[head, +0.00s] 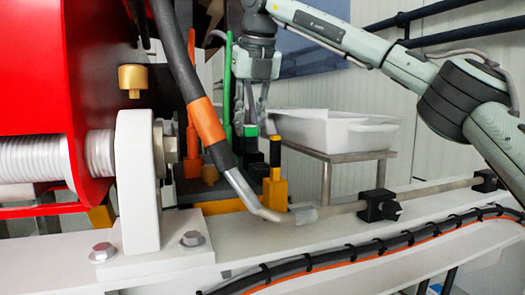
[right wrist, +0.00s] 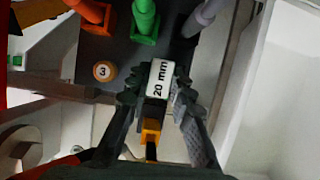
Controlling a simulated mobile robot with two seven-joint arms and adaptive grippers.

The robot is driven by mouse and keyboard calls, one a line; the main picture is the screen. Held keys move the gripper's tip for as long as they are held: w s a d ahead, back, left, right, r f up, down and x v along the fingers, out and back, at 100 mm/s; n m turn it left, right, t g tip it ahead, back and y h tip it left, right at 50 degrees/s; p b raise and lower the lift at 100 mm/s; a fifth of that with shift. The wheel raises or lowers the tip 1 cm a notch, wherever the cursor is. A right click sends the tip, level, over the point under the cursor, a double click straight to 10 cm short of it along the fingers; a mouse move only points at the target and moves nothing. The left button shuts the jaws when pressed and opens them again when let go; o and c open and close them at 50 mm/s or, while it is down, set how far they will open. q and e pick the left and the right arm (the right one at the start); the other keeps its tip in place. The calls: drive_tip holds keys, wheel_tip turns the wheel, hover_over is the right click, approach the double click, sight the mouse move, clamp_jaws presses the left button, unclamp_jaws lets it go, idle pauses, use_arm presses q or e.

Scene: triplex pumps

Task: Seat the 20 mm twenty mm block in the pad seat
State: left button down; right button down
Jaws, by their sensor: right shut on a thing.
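The 20 mm block shows in the right wrist view as a white face (right wrist: 161,78) printed "20 mm". My right gripper (right wrist: 160,97) is shut on it, one finger on each side. In the head view the same gripper (head: 256,112) points down above the dark fixture area, behind a yellow post with a black top (head: 275,188). A black and yellow part (right wrist: 151,130) shows just below the block in the wrist view; whether it touches the block I cannot tell. I cannot single out the pad seat. My left gripper is not in view.
A dark plate (right wrist: 125,50) carries orange (right wrist: 92,12), green (right wrist: 145,22) and grey (right wrist: 199,17) tools and a round tag "3" (right wrist: 104,71). A white tray (head: 325,130) stands on a metal table behind. A grey and orange hose (head: 205,120) crosses in front. Red pump housing (head: 30,70) fills the left.

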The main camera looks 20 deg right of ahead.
drive_tip(key=d+f, duration=0.1)
drive_tip(key=f, duration=0.1)
drive_tip(key=d+f, duration=0.2)
drive_tip(key=f, duration=0.1)
drive_tip(key=shift+s+f, duration=0.3)
drive_tip(key=shift+f, duration=0.05)
drive_tip(key=shift+a, duration=0.1)
drive_tip(key=shift+f, duration=0.1)
drive_tip(key=c, duration=1.3)
unclamp_jaws()
drive_tip(key=shift+c, duration=0.2)
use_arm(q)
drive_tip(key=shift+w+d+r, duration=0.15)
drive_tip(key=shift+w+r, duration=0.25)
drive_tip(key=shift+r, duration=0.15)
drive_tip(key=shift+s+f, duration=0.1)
